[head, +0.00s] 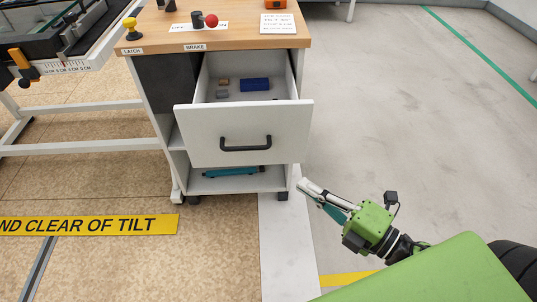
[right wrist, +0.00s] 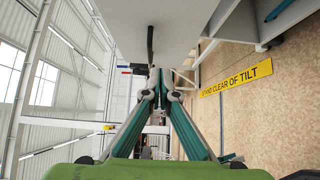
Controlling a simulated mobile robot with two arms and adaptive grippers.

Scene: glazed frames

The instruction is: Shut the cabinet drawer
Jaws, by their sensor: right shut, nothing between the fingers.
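The cabinet drawer (head: 187,137) is pulled out, with its white front toward me and a dark bar handle (head: 245,147) across it. Inside lie a blue block (head: 255,84) and a few small pieces. My right gripper (head: 303,186) is low and to the right of the drawer front, apart from it and pointing toward the cabinet (head: 160,85). In the right wrist view its fingers (right wrist: 154,76) meet with nothing between them. A pale panel with a dark bar, seemingly the drawer front (right wrist: 130,25), fills the top there. My left gripper is not in view.
The wooden cabinet top (head: 235,36) carries a yellow knob, a red ball knob and labels. A teal item (head: 230,171) lies on the shelf below the drawer. A white-framed bench (head: 75,148) stands at left. The floor at right is clear.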

